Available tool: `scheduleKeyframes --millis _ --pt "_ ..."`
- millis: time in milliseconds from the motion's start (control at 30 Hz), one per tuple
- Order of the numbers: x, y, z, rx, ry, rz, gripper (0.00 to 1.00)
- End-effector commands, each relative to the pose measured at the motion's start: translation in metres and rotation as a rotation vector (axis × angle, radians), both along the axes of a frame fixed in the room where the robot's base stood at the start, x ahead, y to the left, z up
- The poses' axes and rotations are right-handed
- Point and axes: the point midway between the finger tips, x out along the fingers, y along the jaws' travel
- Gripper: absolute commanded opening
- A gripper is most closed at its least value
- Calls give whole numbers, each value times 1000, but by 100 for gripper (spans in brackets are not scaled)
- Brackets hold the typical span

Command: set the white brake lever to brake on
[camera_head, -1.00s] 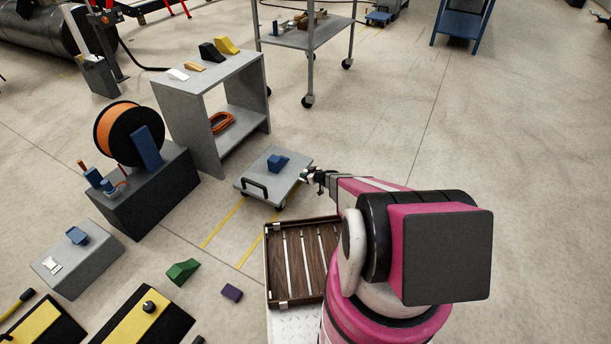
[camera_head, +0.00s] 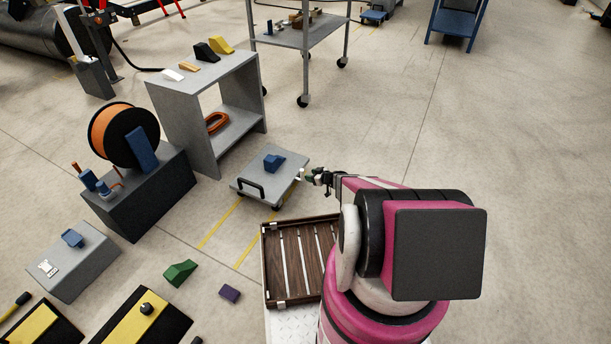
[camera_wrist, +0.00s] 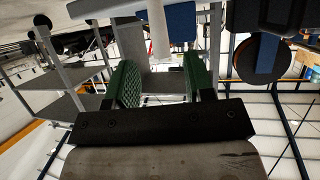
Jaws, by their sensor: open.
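A small low grey cart (camera_head: 283,181) with a black handle and a blue wedge (camera_head: 274,163) on top stands left of my gripper. The white brake lever (camera_head: 302,174) shows as a short pale piece at the cart's right edge, just left of my gripper (camera_head: 312,176). In the wrist view the lever (camera_wrist: 158,32) is a pale bar ahead of my gripper (camera_wrist: 160,78), lined up with the gap between its green-padded fingers. The fingers are apart and nothing is held. Whether the bar's end reaches between the pads is hard to tell.
A wooden slatted crate (camera_head: 296,262) lies in front of my base. A grey shelf unit (camera_head: 192,123) and a dark box (camera_head: 140,197) with a cable reel stand left of the cart. Open floor (camera_head: 480,130) lies to the right.

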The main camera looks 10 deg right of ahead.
Motion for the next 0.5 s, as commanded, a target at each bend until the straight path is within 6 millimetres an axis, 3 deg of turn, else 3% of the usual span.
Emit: scheduleKeyframes --millis 200,500 --pt "-20 -17 12 1 -1 0 48" --pt "-23 -21 14 0 0 1 48"
